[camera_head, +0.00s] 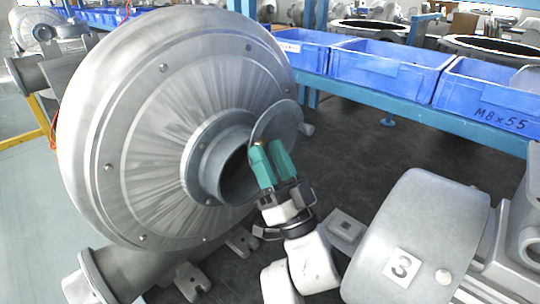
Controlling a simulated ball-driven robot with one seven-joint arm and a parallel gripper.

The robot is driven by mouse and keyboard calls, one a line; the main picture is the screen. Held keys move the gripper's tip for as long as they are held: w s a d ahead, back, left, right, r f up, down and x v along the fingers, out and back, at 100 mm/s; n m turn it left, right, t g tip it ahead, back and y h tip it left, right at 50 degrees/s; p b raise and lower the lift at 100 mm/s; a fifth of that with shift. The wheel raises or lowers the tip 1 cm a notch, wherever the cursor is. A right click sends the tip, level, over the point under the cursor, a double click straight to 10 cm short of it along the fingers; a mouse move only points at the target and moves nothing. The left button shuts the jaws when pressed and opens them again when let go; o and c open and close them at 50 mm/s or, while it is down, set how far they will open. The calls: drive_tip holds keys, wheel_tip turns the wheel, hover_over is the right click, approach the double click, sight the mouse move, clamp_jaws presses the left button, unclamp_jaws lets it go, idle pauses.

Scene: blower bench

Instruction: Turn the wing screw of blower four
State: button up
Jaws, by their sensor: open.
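A large grey blower (140,120) with a round ribbed housing fills the left of the head view. No number shows on it, so I cannot tell whether it is blower four. Its short inlet collar (205,165) faces right, with a dark opening. A round grey plate (277,122) stands beside the collar's upper right edge. My gripper (267,148) has green fingers, open, pointing up in front of the plate and close to the collar. A small brownish bit shows at the left fingertip. I cannot make out a wing screw; the fingers may hide it.
A grey motor drum marked 3 (425,225) stands close at the right of my arm. Blue bins (390,72) line a blue rack (430,115) behind. Dark bench surface (360,140) lies clear between rack and drum. Feet and brackets (190,280) sit below the blower.

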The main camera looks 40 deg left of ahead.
drive_tip(key=shift+c, duration=0.4)
clamp_jaws()
